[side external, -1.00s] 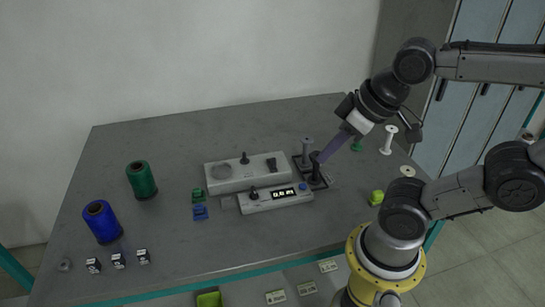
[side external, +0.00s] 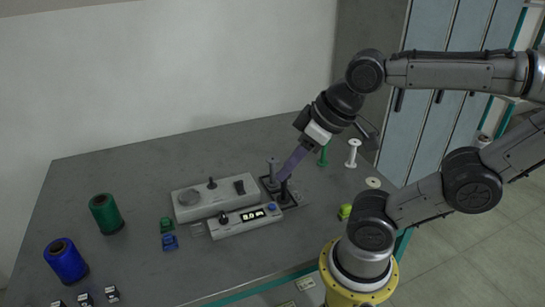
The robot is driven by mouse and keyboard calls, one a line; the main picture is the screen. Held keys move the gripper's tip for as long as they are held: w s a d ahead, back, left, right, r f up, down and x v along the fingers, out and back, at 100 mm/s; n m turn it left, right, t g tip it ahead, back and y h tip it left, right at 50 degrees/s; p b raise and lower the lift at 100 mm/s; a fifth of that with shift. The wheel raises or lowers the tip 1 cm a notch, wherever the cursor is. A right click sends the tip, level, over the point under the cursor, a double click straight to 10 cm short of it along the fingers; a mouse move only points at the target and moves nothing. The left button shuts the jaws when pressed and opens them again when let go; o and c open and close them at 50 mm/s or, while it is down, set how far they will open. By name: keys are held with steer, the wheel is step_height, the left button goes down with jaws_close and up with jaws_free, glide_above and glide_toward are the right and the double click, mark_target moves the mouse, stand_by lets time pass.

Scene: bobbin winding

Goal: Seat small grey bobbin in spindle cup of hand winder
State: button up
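A small grey bobbin (side external: 272,166) stands upright at the back left of a low black base (side external: 296,196), which seems to be the hand winder. A dark upright post (side external: 284,189) stands on the same base, just right of the bobbin; I cannot tell if it is the spindle cup. My gripper (side external: 282,178) slants down from the upper right, its long purplish fingers ending at or just above this post. The fingers look close together, but their gap and anything between them are too small to make out.
A pale box with a knob (side external: 188,198) and a display unit (side external: 230,224) stand left of the base. Green (side external: 323,157) and white (side external: 353,152) bobbins stand behind right. Green (side external: 105,214) and blue (side external: 65,261) spools stand far left.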

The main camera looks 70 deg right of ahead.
steer(key=o, duration=0.6)
steer(key=w+d+r+m, duration=0.1)
steer(key=w+d+r, duration=0.2)
steer(key=w, duration=0.4)
steer(key=shift+r+m+g+h, duration=0.2)
steer(key=shift+m+g+h, duration=0.1)
steer(key=shift+m, duration=0.1)
steer(key=w+d+f+m+g, duration=0.2)
steer(key=w+d+m, duration=0.1)
steer(key=w+d, duration=0.45)
steer(key=d+f+m+g, duration=0.1)
steer(key=d+f, duration=0.3)
steer(key=d, duration=0.1)
steer(key=d+f+m+g, duration=0.1)
steer(key=d+f, duration=0.3)
steer(key=d, duration=0.1)
steer(key=d+f+m+g, duration=0.1)
steer(key=d+f, duration=0.3)
steer(key=d, duration=0.1)
steer(key=shift+w+d+f+m, duration=0.1)
steer(key=shift+w+d+m, duration=0.05)
steer(key=shift+d+m, duration=0.25)
steer(key=shift+s+d+f, duration=0.1)
steer(key=shift+s+d, duration=0.1)
